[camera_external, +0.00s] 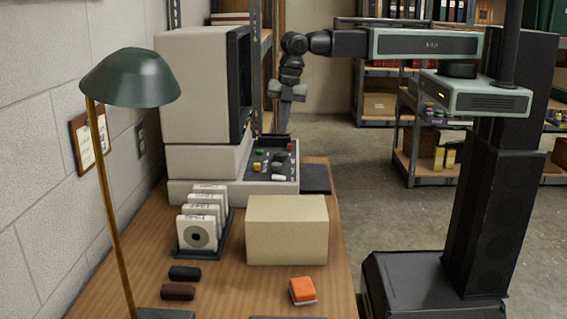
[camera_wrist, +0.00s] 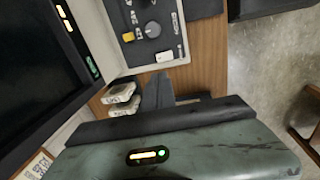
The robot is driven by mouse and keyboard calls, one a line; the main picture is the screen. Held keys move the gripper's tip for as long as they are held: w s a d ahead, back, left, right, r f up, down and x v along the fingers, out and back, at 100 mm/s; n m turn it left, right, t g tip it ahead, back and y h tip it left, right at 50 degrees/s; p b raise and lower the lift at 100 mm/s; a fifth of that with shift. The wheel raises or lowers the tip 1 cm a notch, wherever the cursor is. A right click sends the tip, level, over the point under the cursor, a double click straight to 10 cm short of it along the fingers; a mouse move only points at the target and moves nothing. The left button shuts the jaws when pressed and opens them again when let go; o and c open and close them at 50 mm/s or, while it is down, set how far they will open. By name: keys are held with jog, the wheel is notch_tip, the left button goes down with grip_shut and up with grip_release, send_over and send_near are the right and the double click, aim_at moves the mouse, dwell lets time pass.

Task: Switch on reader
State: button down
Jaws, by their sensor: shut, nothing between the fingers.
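The reader (camera_external: 190,90) is a large beige machine at the back left of the wooden desk. Its screen faces right and looks dark; it fills the left of the wrist view (camera_wrist: 35,75). Its control panel (camera_external: 275,182) carries a green button (camera_external: 260,152), a red control (camera_external: 291,147), a yellow knob (camera_external: 256,167), a black knob and a white switch (camera_external: 279,177). The wrist view shows the yellow knob (camera_wrist: 129,37), black knob (camera_wrist: 152,29) and white switch (camera_wrist: 165,56). My gripper (camera_external: 283,130) is shut and empty, pointing down above the panel's far side. Contact cannot be told.
A beige box (camera_external: 287,230) and a rack of white film boxes (camera_external: 203,225) stand in front of the reader. A green lamp (camera_external: 130,78) stands at the left. An orange block (camera_external: 302,290) and two dark small blocks lie nearer.

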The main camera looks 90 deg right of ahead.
aim_at(275, 176)
jog(key=shift+a, duration=0.15)
jog(key=f+b, duration=0.4)
jog(key=w+f+b, duration=0.1)
jog(key=f+b, duration=0.4)
jog(key=w+f+b, duration=0.1)
jog(key=f+b, duration=0.4)
jog(key=shift+w, duration=0.1)
